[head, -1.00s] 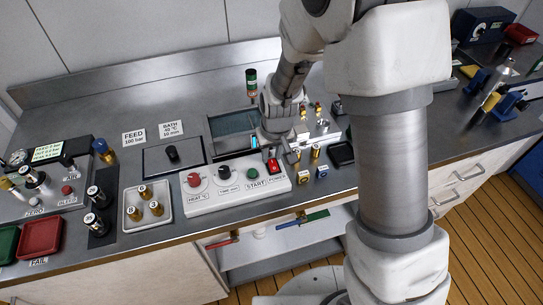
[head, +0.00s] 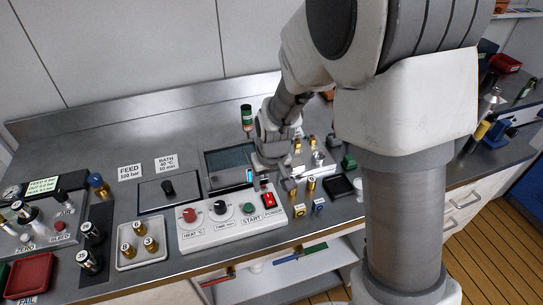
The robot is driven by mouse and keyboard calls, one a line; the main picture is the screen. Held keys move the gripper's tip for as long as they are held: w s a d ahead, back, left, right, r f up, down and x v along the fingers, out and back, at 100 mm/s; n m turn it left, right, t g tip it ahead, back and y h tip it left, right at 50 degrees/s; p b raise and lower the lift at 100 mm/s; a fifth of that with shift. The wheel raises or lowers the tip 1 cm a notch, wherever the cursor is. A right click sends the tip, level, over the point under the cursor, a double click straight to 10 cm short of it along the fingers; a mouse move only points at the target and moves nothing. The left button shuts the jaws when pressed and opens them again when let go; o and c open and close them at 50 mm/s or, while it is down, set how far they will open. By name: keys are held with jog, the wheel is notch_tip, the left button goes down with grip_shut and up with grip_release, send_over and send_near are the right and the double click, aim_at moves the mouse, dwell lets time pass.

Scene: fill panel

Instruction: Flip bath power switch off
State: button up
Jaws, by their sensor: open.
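The bath control box (head: 232,238) is a white panel at the front of the bench. It carries a red heat knob (head: 190,215), a black time knob (head: 220,207) and a green start button (head: 248,209). The red power switch (head: 268,199) sits at its right end, above the POWER label. Which way the switch is tipped is too small to tell. My gripper (head: 273,187) is open and points down just behind and above the switch. Contact with the switch cannot be made out.
The water bath (head: 228,160) lies behind the box, with its black-knobbed lid (head: 168,192) to the left. A tray of brass cylinders (head: 141,259) stands left of the box. Small brass fittings and a black dish (head: 338,186) stand close on the right.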

jog(key=a+v, duration=0.1)
jog(key=v, duration=1.2)
jog(key=shift+d+r+p, duration=0.3)
jog(key=shift+d+p, duration=0.05)
jog(key=shift+d, duration=0.15)
jog(key=shift+s, duration=0.1)
jog(key=s+d+r+m+t, duration=0.1)
jog(key=s+d+r, duration=0.3)
jog(key=s, duration=0.3)
jog(key=s+d+r+m+t, duration=0.2)
jog(key=s+d+r, duration=0.3)
jog(key=s+d, duration=0.2)
jog(key=shift+s+d+h, duration=0.2)
jog(key=shift+s+h, duration=0.2)
jog(key=shift+s, duration=0.45)
